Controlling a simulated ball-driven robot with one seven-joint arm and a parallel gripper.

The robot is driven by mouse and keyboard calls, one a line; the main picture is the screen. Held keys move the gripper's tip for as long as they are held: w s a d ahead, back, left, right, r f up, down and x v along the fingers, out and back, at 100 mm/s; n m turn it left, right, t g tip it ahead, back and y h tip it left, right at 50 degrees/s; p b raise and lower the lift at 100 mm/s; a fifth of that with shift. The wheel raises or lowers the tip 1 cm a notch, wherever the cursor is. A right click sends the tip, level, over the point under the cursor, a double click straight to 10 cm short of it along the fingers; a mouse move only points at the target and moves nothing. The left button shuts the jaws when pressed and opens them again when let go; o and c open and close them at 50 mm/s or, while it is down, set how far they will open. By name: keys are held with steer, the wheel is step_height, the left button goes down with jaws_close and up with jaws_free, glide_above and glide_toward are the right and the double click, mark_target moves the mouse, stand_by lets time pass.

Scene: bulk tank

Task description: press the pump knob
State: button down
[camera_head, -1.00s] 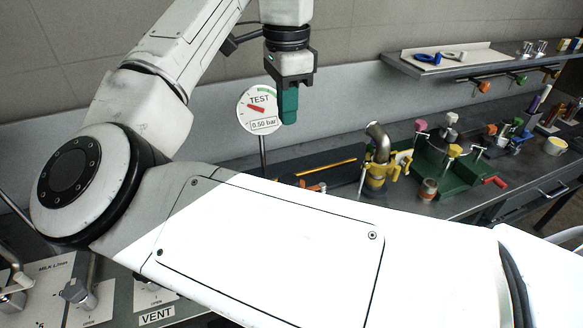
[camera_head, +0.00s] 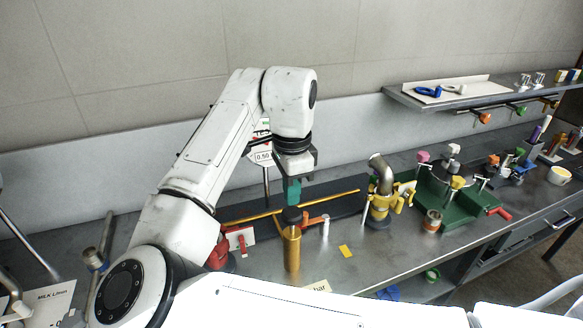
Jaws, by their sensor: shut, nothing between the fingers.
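A brass pump cylinder (camera_head: 291,250) stands upright on the bench near the middle of the head view. A dark round knob (camera_head: 291,215) sits on its top. My gripper (camera_head: 292,200) points down with its teal fingers shut and empty. The fingertips are right above the knob in the picture. I cannot tell whether they touch it or there is a small gap. My wrist hides most of the gauge (camera_head: 264,156) behind it.
A red part with a white tag (camera_head: 240,240) stands left of the pump. An orange-handled valve (camera_head: 314,221) and a yellow bar lie behind it. A bent steel pipe in a yellow clamp (camera_head: 380,190) and a green fixture (camera_head: 440,195) stand to the right.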

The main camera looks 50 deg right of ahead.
mark_target(292, 213)
steer(key=shift+f, duration=1.45)
steer(key=shift+f+b, duration=0.55)
steer(key=shift+f, duration=1.2)
steer(key=shift+s, duration=0.1)
